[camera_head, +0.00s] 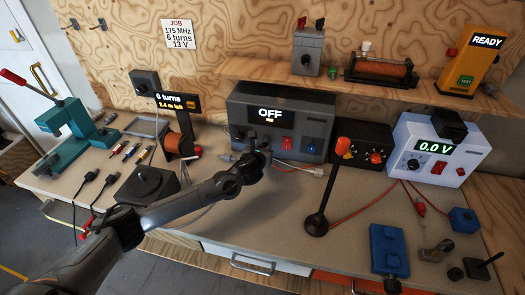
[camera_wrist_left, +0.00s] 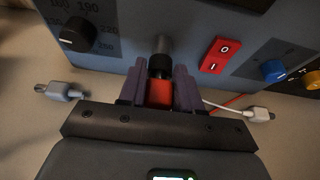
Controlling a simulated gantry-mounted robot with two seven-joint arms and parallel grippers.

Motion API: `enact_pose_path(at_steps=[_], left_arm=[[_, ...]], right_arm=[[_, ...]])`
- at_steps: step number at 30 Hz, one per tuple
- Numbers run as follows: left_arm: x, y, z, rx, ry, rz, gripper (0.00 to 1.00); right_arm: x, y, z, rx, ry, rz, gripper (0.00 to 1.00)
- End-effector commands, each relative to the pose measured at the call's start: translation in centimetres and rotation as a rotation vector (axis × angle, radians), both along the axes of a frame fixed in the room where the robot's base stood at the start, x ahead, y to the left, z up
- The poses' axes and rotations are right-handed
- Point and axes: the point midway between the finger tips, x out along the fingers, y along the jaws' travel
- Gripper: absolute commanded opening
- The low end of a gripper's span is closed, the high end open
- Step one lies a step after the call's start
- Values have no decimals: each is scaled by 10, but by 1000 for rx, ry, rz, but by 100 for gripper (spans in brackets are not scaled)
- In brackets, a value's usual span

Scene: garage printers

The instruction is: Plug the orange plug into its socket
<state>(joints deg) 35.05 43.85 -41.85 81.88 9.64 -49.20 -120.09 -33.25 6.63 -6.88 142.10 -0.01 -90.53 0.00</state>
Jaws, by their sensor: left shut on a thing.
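My left gripper (camera_head: 262,150) is at the front of the grey box with the OFF display (camera_head: 285,112). In the left wrist view, the gripper (camera_wrist_left: 160,92) is shut on the orange plug (camera_wrist_left: 160,95), which looks red-orange between the dark fingers. A black collar and a grey cylinder (camera_wrist_left: 161,45) lie straight ahead of it against the box's front panel. I cannot tell whether the cylinder belongs to the plug or the socket, or how deep any contact is. The gripper hides the plug and socket in the head view. My right gripper is not in view.
A red switch (camera_wrist_left: 220,54) and a blue terminal (camera_wrist_left: 273,70) are right of the gripper, with a dark knob (camera_wrist_left: 76,34) on the left. Pale cable connectors (camera_wrist_left: 60,91) lie on the bench on both sides. An orange-topped black stand (camera_head: 318,222) stands to the right.

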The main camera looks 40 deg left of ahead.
Motion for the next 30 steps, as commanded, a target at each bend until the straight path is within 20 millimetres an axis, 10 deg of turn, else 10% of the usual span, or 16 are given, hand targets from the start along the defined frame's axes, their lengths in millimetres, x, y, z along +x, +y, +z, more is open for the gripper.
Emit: enact_pose_path(at_steps=[4,5,11,30], left_arm=[[3,2,0,0,0,1,4],[3,2,0,0,0,1,35],[3,1,0,0,0,0,63],[-25,-11,13,2,0,-2,63]], right_arm=[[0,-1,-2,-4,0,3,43],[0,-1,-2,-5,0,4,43],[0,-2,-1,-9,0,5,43],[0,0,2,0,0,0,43]])
